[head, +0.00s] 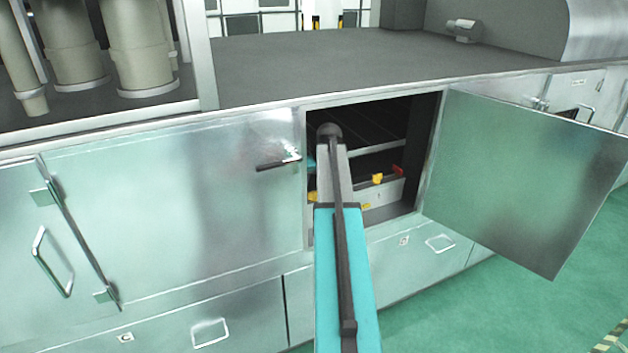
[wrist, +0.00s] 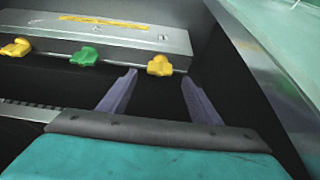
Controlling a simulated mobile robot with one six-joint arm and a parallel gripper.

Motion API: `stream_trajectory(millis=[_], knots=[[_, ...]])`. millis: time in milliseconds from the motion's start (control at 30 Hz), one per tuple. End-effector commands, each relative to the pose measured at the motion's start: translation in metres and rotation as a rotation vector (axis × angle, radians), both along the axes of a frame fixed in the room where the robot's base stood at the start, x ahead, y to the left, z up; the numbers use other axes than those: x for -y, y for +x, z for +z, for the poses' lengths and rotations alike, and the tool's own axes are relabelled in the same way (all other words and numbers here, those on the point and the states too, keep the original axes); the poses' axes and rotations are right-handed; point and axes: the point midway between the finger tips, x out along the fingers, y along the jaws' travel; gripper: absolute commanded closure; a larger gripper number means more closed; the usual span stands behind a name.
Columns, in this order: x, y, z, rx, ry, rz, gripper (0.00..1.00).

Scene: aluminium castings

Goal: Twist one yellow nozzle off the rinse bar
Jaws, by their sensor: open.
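The grey rinse bar (wrist: 125,42) runs across the top of the wrist view. On its near side are a yellow nozzle (wrist: 17,47) at far left, a green nozzle (wrist: 85,56) and another yellow nozzle (wrist: 160,65) at right. My gripper (wrist: 159,75) is open and empty, its two fingers pointing at the right yellow nozzle, one tip on either side of it in the picture. I cannot tell whether the tips reach around it. In the head view my arm enters the open cabinet and hides the gripper; a yellow nozzle (head: 377,179) shows inside.
The cabinet door (head: 525,180) stands open to the right. A metal wall (wrist: 265,75) is close on the right of my gripper in the wrist view. A red piece (head: 398,170) shows inside the cabinet. The closed door (head: 180,200) is to the left.

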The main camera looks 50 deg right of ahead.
Motion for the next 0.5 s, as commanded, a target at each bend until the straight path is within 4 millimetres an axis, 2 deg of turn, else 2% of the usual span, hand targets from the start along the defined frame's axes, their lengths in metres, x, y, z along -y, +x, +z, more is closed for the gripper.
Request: stream_trajectory(millis=[300, 500], knots=[[0.005, 0.010, -0.026, -0.002, 0.002, 0.000, 0.42], [0.006, 0.013, -0.035, -0.001, 0.001, -0.001, 0.42]])
